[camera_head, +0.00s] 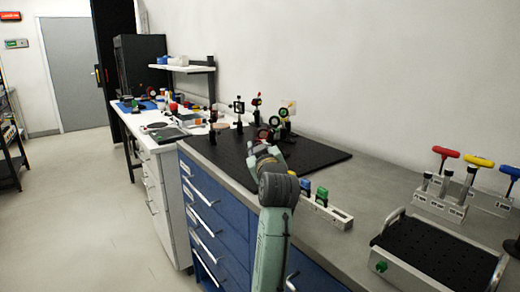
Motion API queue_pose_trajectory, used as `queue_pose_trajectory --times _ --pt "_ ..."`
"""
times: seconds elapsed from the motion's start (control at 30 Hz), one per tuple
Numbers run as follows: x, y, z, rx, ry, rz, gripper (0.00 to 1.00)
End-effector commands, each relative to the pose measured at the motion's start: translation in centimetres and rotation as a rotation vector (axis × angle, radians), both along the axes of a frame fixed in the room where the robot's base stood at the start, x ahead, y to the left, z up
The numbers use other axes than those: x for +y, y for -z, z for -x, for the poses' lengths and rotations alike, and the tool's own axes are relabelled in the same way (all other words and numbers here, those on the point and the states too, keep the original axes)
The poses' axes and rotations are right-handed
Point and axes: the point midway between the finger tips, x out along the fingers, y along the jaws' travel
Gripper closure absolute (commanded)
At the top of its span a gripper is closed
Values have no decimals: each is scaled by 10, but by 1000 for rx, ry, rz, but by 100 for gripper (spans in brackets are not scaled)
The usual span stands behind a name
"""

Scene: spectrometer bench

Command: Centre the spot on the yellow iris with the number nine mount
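My gripper (264,150) reaches over the black breadboard (318,154), at a group of small post-mounted optics. Its fingers are small and partly hidden by my own wrist, so I cannot tell whether they are open or touching a mount. Dark mounts with red and green parts (275,122) stand just beyond it. A square dark mount with a pale centre (239,106) and a slim mount with a red top (256,102) stand further back. A pale card (289,104) is at the back right. I cannot make out a number nine, a yellow iris or the spot.
A white rack with green and blue knobs (327,209) stands right of my arm. Holders with red, yellow and blue T-handle tools (479,162) and a black-topped tray with handles (436,262) are at the right. Grey bench between them is clear. A cluttered white bench (140,122) adjoins at left.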

Motion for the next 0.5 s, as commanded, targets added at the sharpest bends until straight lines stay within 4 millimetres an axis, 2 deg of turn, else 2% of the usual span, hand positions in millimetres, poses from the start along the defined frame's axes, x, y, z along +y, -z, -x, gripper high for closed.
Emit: queue_pose_trajectory --times 0.17,0.5 --pt "-1 0 0 0 1 0 66" --pt "-2 0 3 -2 2 0 66"
